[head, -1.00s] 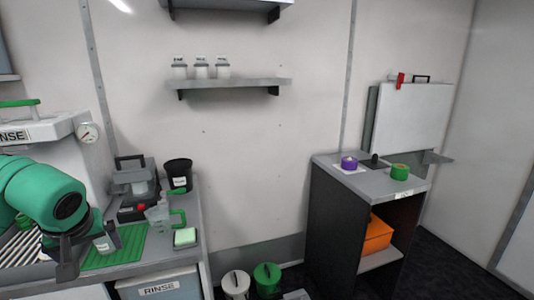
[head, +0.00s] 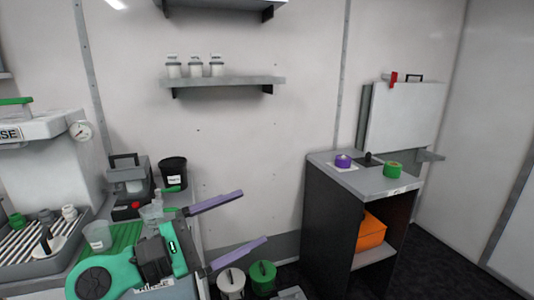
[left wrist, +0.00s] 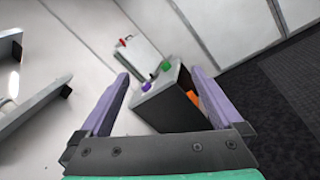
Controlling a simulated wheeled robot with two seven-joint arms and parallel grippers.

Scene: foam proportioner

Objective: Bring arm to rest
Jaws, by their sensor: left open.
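My left gripper (head: 229,229) reaches in over the front of the left counter in the head view. Its two purple fingers are wide apart and point right, with nothing between them. In the left wrist view the same open fingers (left wrist: 160,100) frame the far stand, some distance off. The left arm is green with a dark wrist block and covers part of the counter front and the green mat (head: 124,236). My right gripper shows in neither view.
A clear cup (head: 97,236) stands by the ribbed tray (head: 28,255). A black cup (head: 173,172) stands behind. A white-lidded bin (head: 231,284) and a green-lidded bin (head: 262,276) are on the floor below the fingers. The grey stand (head: 330,225) is at right, with open space between.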

